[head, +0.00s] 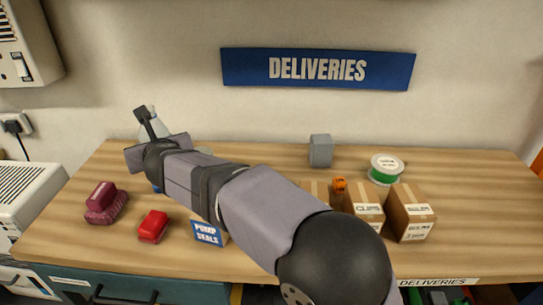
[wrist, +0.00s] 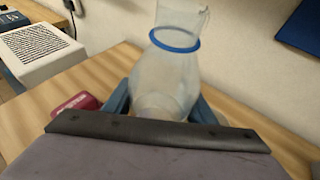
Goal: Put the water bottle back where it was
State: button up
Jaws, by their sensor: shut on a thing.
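The water bottle (wrist: 176,80) is a clear, see-through vessel with a blue ring around its neck. My gripper (wrist: 162,106) is shut on its lower part, with one blue finger on each side. The bottle's base is hidden behind my gripper, so I cannot tell whether it touches the table. In the head view my arm reaches to the back left of the table, and only a pale bit of the bottle (head: 146,128) shows behind the wrist.
The wooden table (head: 470,185) holds a dark red item (head: 105,203), a red box (head: 153,227), a pump seals box (head: 209,233), a grey block (head: 321,151), a green-and-white spool (head: 385,169) and cardboard boxes (head: 410,214). A deliveries sign (head: 318,69) hangs behind. The right end is clear.

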jog(key=w+d+r+m+t+h+p, duration=0.1)
jog(key=w+d+r+m+h+p, duration=0.1)
jog(key=w+d+r+p, duration=0.15)
jog(key=w+d+f+m+h+p, duration=0.1)
jog(key=w+d+m+h+p, duration=0.4)
jog(key=d, duration=0.7)
jog(key=w+d+m+h+p, duration=0.15)
jog(key=w+d+h, duration=0.4)
jog(key=d, duration=0.75)
jog(key=shift+m+t+y, duration=0.4)
jog(key=shift+m+y, duration=0.05)
jog(key=shift+y, duration=0.4)
jog(key=shift+w+a+f+b, duration=0.1)
jog(key=shift+w+f+b, duration=0.2)
jog(key=shift+f, duration=1.4)
jog(key=shift+w+f+b, duration=0.25)
jog(key=shift+f, duration=1.4)
jog(key=shift+w+a+f+b, duration=0.1)
jog(key=shift+w+f+b, duration=0.2)
jog(key=shift+f, duration=1.4)
jog(key=shift+f, duration=0.1)
jog(key=shift+f, duration=0.1)
jog(key=o, duration=1.3)
